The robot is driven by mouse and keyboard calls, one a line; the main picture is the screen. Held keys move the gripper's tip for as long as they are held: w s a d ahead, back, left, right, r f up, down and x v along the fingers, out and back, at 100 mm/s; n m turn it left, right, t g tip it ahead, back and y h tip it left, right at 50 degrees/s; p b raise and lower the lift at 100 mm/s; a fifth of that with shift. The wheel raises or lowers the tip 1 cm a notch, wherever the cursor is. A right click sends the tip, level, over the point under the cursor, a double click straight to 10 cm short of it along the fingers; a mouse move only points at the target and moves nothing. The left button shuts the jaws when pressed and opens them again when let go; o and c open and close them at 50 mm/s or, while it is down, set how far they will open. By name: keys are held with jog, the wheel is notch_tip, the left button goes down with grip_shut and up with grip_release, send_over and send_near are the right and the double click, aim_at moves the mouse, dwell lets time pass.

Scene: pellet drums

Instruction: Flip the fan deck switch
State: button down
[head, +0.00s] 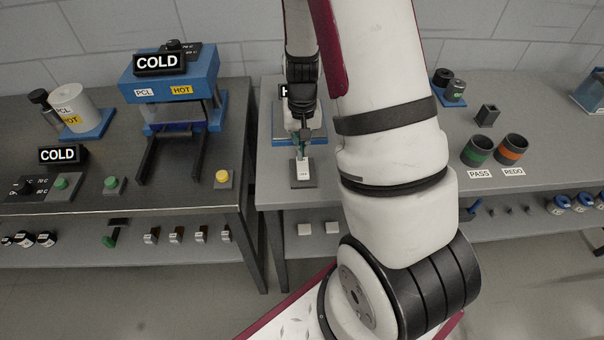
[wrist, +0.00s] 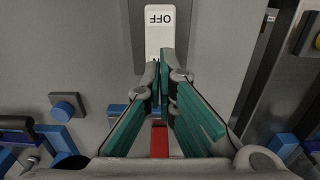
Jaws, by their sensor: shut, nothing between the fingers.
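A white switch (head: 303,171) stands on a dark plate on the right bench, just below my gripper (head: 301,150). The wrist view shows the white switch (wrist: 160,38) on its dark plate, with the word OFF upside down. My gripper (wrist: 163,62) is shut and empty, its teal fingers together, with the tips over the near end of the switch. The fingers hide that end, and I cannot tell whether they touch it. A red part (wrist: 159,141) shows between the fingers' bases.
A blue-based device (head: 282,127) with a partly hidden sign stands behind my gripper. On the left bench are a blue press (head: 207,78) marked COLD and a yellow button (head: 222,177). Green and orange cups (head: 511,148) stand at right. Some bench beside the switch is clear.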

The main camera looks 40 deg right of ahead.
jog(key=shift+f+b, duration=0.45)
jog(key=shift+f, duration=0.8)
dwell(0.8)
jog(key=shift+r, duration=0.1)
jog(key=shift+r+p, duration=1.45)
jog(key=shift+r, duration=2)
